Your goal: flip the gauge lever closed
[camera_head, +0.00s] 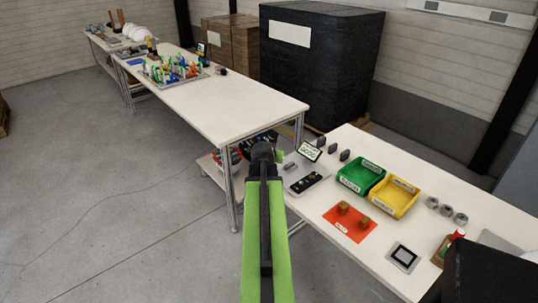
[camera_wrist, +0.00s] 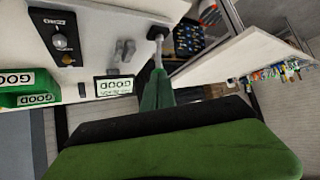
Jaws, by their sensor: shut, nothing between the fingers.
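A small grey gauge fixture (camera_head: 290,168) stands near the left end of the right-hand table; it also shows in the wrist view (camera_wrist: 124,50). My gripper (camera_wrist: 158,75) is shut and empty, beside the fixture near the table's edge. In the head view my arm partly hides this area.
A black control panel (camera_head: 305,183) lies beside the fixture. A green bin (camera_head: 361,177), a yellow bin (camera_head: 394,198) and an orange mat (camera_head: 350,224) with two brown pieces stand further right. A longer table (camera_head: 225,100) stands to the left. Open floor (camera_head: 110,190) lies on the left.

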